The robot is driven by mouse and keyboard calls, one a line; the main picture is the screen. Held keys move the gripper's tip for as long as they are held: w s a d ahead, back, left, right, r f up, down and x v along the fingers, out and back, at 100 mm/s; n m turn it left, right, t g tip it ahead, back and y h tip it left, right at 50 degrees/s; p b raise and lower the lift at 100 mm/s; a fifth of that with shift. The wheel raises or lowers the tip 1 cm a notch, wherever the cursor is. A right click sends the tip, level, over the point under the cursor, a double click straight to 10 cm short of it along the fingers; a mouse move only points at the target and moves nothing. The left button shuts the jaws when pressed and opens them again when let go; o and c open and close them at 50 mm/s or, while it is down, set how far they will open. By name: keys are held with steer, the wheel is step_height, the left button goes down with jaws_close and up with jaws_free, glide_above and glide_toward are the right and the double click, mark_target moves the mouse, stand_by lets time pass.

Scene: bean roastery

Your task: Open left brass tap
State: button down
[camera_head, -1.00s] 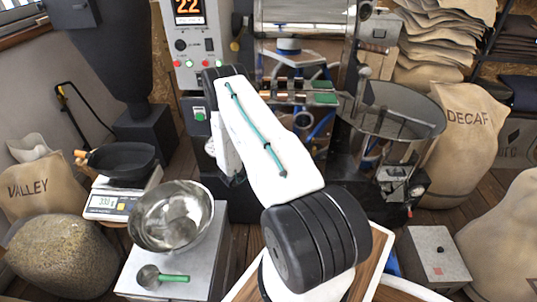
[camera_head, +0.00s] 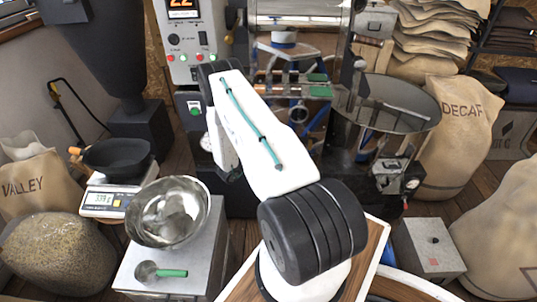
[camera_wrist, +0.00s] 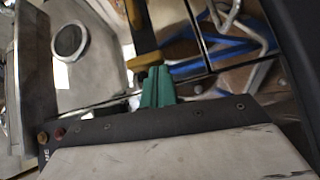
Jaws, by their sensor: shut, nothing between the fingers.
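My gripper (camera_wrist: 158,84) shows in the wrist view as two green fingertips shut together, with nothing held between them. A yellow-brass bar (camera_wrist: 145,61), which looks like a tap lever, lies right at the tips. I cannot tell whether they touch it. In the head view my white arm reaches toward the roaster, and I cannot clearly make out the gripper there. Brass and copper-coloured fittings on pipework (camera_head: 290,90) show just right of the arm. Which of them is the left tap is too small to tell.
Blue tubing (camera_wrist: 210,62) runs close to the fingertips. A steel cooling pan (camera_head: 405,103) stands on the right. A steel bowl (camera_head: 168,212) and a scoop (camera_head: 148,271) sit on a grey box at the left, near a scale (camera_head: 105,202) with a black pan.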

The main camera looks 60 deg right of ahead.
steer(key=s+a+r, duration=0.4)
steer(key=s+a, duration=0.5)
steer(key=s, duration=0.3)
steer(key=shift+s+a+r, duration=0.35)
